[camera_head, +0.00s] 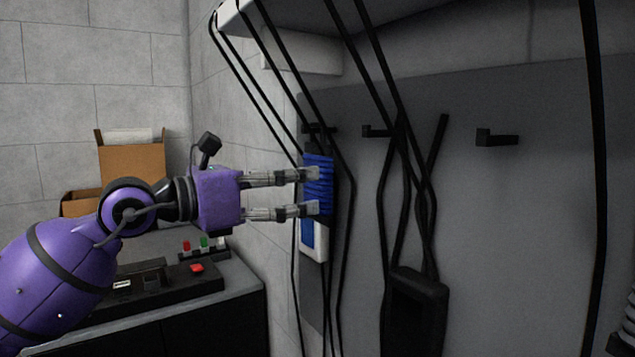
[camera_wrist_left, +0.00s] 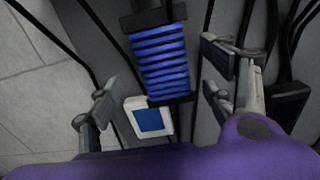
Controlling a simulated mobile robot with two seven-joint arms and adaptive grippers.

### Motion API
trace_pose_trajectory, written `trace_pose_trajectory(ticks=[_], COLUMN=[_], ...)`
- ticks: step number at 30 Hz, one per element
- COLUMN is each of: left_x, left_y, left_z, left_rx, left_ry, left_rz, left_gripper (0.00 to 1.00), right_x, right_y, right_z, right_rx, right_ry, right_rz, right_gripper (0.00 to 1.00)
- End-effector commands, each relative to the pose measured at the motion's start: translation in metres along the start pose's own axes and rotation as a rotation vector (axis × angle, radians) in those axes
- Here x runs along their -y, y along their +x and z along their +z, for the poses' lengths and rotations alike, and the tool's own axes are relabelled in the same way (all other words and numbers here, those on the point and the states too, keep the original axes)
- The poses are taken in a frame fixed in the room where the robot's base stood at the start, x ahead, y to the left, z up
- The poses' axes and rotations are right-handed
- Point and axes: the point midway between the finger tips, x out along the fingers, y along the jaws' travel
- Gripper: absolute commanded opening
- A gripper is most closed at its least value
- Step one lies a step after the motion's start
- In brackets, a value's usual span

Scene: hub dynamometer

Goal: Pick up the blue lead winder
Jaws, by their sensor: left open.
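The blue lead winder (camera_head: 318,172) hangs on the grey wall panel, below a black hook at the panel's left side. In the left wrist view the winder (camera_wrist_left: 161,60) shows as a blue ribbed block between and beyond the fingers. My left gripper (camera_head: 315,191) is open, its fingertips at the winder in the head view. In the left wrist view the gripper (camera_wrist_left: 160,95) has its fingers spread to either side, with no visible contact. A white device with a blue face (camera_wrist_left: 149,118) sits just below the winder. My right gripper is not in view.
Black cables (camera_head: 262,85) hang around the winder from a shelf above. More hooks (camera_head: 497,138) and a black hanging device (camera_head: 418,300) are to the right. A bench with a control box (camera_head: 150,300) and cardboard boxes (camera_head: 132,165) stand at left.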

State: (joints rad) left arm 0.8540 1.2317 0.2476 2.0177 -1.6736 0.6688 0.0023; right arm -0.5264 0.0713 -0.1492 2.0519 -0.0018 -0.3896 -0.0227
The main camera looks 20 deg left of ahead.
Motion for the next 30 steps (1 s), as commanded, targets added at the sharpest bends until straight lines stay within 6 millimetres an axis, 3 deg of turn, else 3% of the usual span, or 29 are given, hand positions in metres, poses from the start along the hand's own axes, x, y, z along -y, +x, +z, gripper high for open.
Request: trace_pose_trajectory(ticks=[8, 12, 21, 30], left_x=[0.006, 0.005, 0.005, 0.005], left_y=[0.033, 0.05, 0.056, 0.056], left_z=[0.013, 0.01, 0.006, 0.006], left_rx=[0.007, 0.004, 0.001, 0.001], left_ry=[0.0, -0.003, -0.002, -0.003], left_rz=[-0.003, -0.002, -0.001, -0.002], left_gripper=[0.75, 0.75, 0.75, 0.36], right_x=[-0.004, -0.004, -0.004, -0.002], right_y=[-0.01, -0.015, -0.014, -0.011], right_z=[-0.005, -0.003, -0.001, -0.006], right_rx=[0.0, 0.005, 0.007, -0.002], right_ry=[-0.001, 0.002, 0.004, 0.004], right_rz=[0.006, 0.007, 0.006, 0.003], right_gripper=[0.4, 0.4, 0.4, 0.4])
